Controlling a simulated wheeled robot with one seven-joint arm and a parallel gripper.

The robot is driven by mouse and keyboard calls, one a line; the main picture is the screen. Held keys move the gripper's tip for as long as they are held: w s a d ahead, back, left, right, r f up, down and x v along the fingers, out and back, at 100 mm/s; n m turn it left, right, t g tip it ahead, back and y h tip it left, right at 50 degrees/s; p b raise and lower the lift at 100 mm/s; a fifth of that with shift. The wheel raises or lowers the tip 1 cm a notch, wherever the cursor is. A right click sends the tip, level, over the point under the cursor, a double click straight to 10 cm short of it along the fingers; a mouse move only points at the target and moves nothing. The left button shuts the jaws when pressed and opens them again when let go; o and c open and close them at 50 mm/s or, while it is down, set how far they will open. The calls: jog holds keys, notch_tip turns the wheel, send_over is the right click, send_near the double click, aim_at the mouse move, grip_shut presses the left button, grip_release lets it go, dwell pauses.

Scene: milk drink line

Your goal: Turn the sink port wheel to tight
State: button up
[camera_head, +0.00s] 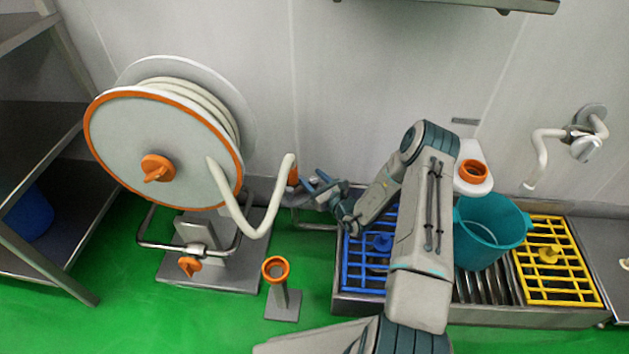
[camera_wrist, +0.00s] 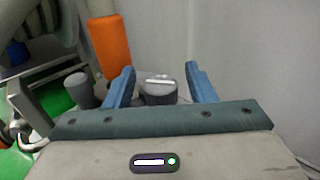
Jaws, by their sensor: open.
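My gripper (camera_head: 318,186) is open at the left end of the sink, close to the wall. In the wrist view, its two blue fingers (camera_wrist: 160,70) stand either side of a dark grey round knob (camera_wrist: 160,94) with a pale bar mark on top. This looks like the sink port wheel; I cannot tell whether the fingers touch it. In the head view, my gripper and arm hide the wheel. The orange hose end (camera_head: 293,173) is just left of my gripper, and it also shows in the wrist view (camera_wrist: 110,45).
A large hose reel (camera_head: 120,145) stands at left, with an orange-ringed post (camera_head: 285,305) in front. The sink holds a blue rack (camera_head: 362,275), a teal bucket (camera_head: 490,235) and a yellow rack (camera_head: 560,285). A smaller grey cylinder (camera_wrist: 79,91) stands left of my fingers.

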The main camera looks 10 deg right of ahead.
jog(key=c, duration=0.9)
jog(key=shift+d, duration=0.1)
jog(key=shift+c, duration=0.2)
jog(key=shift+p, duration=0.35)
jog(key=m+t+h+p, duration=0.1)
jog(key=m+h+p, duration=0.1)
jog(key=shift+s+r+h, duration=0.1)
jog(key=shift+r+h, duration=0.05)
jog(key=shift+h, duration=0.25)
jog(key=m+h+p, duration=0.2)
jog(key=h, duration=0.2)
jog(key=shift+m+t+p, duration=0.3)
jog(key=shift+t+p, duration=0.1)
jog(key=shift+m+h+p, duration=0.5)
jog(key=shift+h, duration=0.3)
jog(key=shift+f+h, duration=0.25)
jog(key=shift+h, duration=0.05)
